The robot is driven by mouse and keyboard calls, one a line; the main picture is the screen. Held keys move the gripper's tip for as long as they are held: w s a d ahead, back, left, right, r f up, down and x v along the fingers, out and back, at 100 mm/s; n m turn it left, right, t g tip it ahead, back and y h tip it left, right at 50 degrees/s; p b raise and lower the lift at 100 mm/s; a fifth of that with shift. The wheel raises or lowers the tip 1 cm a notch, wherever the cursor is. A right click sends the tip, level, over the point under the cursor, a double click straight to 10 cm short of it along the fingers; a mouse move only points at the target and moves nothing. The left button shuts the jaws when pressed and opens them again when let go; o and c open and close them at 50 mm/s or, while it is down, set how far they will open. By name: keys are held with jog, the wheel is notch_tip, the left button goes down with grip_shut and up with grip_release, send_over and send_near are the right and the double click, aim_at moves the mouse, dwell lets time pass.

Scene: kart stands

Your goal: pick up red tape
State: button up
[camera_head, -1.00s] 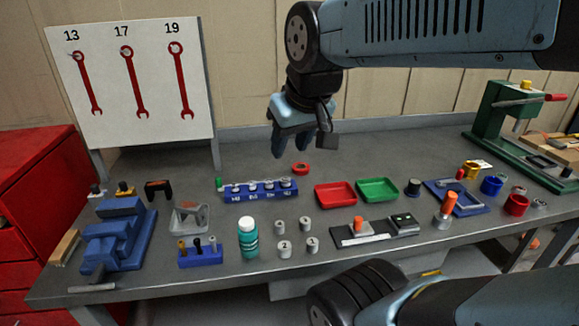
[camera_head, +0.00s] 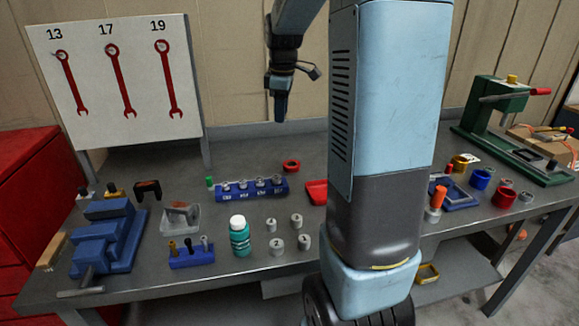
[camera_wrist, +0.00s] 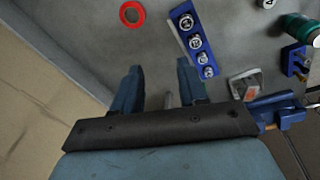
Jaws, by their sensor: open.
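The red tape (camera_head: 291,165) is a small ring lying flat on the grey bench, behind the right end of the blue socket rack. It also shows in the wrist view (camera_wrist: 132,14) near the top edge. My gripper (camera_head: 281,115) is above the back of the bench, pointing down, apart from the tape. In the wrist view its two blue fingers (camera_wrist: 160,72) are spread with nothing between them, and the tape lies beyond the fingertips, toward the upper left.
The blue socket rack (camera_head: 237,191) with several sockets is close to the tape. A red tray (camera_head: 316,192) is partly hidden behind my arm. A teal bottle (camera_head: 240,240) stands in front. A white wrench board (camera_head: 110,75) rises at the back left. Bare bench surrounds the tape's rear side.

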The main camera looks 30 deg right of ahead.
jog(key=w+d+f+n+g, duration=0.2)
jog(key=w+d+f+n, duration=0.2)
jog(key=w+d+f, duration=0.35)
send_over(291, 161)
jog(key=f, duration=0.9)
jog(key=shift+s+d+f, duration=0.15)
jog(key=shift+s+f, duration=0.05)
jog(key=shift+w+f, duration=0.2)
jog(key=shift+f, duration=1.1)
jog(key=shift+w+f, duration=0.15)
jog(key=shift+f, duration=1.15)
grip_shut()
